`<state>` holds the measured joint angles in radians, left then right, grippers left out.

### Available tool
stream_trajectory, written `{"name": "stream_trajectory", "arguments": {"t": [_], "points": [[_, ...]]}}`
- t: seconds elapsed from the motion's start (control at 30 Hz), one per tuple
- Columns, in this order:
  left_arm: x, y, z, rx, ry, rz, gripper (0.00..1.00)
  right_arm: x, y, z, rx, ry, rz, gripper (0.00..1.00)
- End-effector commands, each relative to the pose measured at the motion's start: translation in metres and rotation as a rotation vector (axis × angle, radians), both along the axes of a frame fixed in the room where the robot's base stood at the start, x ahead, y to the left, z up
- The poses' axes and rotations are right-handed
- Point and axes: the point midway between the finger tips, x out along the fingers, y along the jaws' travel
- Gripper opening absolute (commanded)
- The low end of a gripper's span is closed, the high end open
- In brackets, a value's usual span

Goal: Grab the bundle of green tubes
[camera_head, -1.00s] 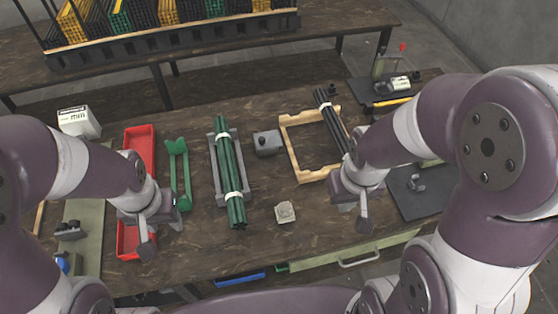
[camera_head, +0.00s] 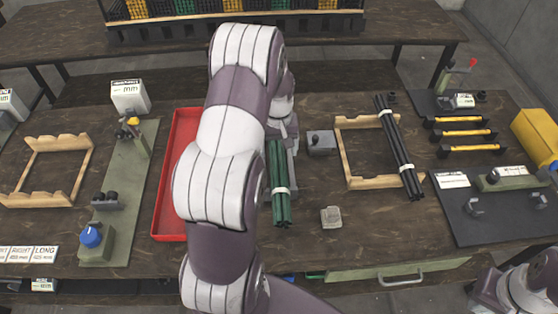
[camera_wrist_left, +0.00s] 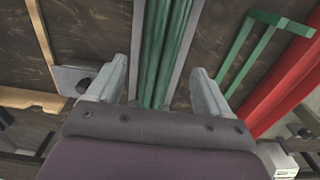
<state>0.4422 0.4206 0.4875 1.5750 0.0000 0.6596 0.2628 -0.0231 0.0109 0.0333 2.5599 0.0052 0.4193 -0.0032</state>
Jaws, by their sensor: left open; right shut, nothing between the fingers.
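The bundle of green tubes (camera_head: 280,185) lies in a grey cradle (camera_head: 293,158) on the bench, with a white band around it. My left arm covers part of it in the head view. My left gripper (camera_head: 283,130) is over the far part of the bundle. In the left wrist view, the left gripper (camera_wrist_left: 159,68) is open, with the green tubes (camera_wrist_left: 162,50) running between its fingers in the picture; I cannot tell how high it is above them. My right gripper (camera_head: 487,290) is low at the right edge, away from the bundle, partly cut off and shut on nothing.
A wooden frame (camera_head: 345,160) with black tubes (camera_head: 400,150) stands to the right, behind a small grey block (camera_head: 331,217). A grey box (camera_head: 321,142) is close beside the cradle. A red tray (camera_head: 170,200) lies left. A green holder (camera_wrist_left: 235,60) shows in the wrist view.

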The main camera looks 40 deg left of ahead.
Motion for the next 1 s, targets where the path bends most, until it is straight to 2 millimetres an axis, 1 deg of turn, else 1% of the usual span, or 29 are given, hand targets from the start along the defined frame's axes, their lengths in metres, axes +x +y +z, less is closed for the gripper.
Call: {"name": "stream_trajectory", "arguments": {"t": [0.2,0.3,0.53,0.57,0.6,0.67,0.7,0.8,1.0], "points": [[0.003,0.002,-0.038,-0.002,0.004,-0.001,0.80,0.000,0.000,0.005,0.000,0.000,0.000,0.00],[0.003,0.002,-0.050,-0.001,0.001,-0.002,0.80,0.000,0.000,0.005,0.000,0.000,0.000,0.00],[0.004,0.002,-0.053,0.001,-0.002,-0.002,0.80,0.000,0.000,0.005,0.000,0.000,0.000,0.00],[0.004,0.002,-0.053,0.001,-0.001,-0.002,0.74,0.000,0.000,0.005,0.000,0.000,0.000,0.00],[0.004,0.002,-0.053,0.001,-0.001,-0.002,0.60,0.000,0.000,0.005,0.000,0.000,0.000,0.00],[0.004,0.002,-0.053,0.001,-0.001,-0.002,0.41,0.000,0.000,0.005,0.000,0.000,0.000,0.00],[0.004,0.002,-0.053,0.001,-0.001,-0.002,0.28,0.000,0.000,0.005,0.000,0.000,0.000,0.00],[0.004,0.002,-0.053,0.001,-0.001,-0.002,0.00,0.000,0.000,0.005,0.000,0.000,0.000,0.00],[0.005,0.003,-0.052,0.002,-0.004,-0.002,0.00,0.000,0.000,0.005,0.000,0.000,0.000,0.00]]}}
